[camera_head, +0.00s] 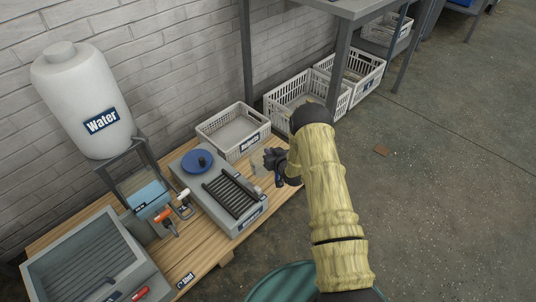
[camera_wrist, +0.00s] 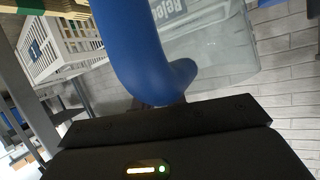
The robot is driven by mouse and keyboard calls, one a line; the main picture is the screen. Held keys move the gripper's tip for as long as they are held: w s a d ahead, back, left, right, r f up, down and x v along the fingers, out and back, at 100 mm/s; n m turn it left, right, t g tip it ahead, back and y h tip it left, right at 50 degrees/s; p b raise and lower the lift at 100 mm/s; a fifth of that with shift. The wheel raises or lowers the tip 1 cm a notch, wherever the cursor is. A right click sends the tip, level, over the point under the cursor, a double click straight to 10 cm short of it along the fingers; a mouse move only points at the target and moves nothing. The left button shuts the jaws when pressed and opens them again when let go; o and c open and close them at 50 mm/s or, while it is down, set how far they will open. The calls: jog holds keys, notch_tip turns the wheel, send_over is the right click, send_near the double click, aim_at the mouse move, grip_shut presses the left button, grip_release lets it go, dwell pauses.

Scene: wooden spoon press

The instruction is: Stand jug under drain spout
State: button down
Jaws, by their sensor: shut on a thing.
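My gripper (camera_head: 279,166) is at the right of the wooden bench, close to the ribbed grey unit. It is shut on a blue curved handle (camera_wrist: 148,45), which fills the middle of the wrist view. A pale see-through shape (camera_head: 259,164), seemingly the jug, shows just left of my gripper and is partly hidden by it. Whether it touches anything below is unclear. Small tap-like fittings with an orange (camera_head: 162,215) and a white part (camera_head: 184,208) are at the bench's middle left. Which one is the drain spout I cannot tell.
The grey unit (camera_head: 238,222) has black ribs and a blue disc (camera_head: 202,161). A labelled pale crate (camera_head: 214,127) stands behind it. A white water tank (camera_head: 82,98) stands at the back left. A grey sink-like tray (camera_head: 55,262) is at the front left. The floor at right is mostly clear.

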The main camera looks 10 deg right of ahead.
jog(key=s+d+r+m+h+p, duration=0.1)
jog(key=s+r+m+h+p, duration=0.1)
jog(key=s+r+p, duration=0.8)
notch_tip(320, 180, up, 5)
jog(key=s+h, duration=0.1)
jog(key=s, duration=0.1)
jog(key=shift+s+r+m+h, duration=0.15)
jog(key=shift+s+m+h, duration=0.15)
jog(key=shift+s+m, duration=0.1)
jog(key=shift+d, duration=0.1)
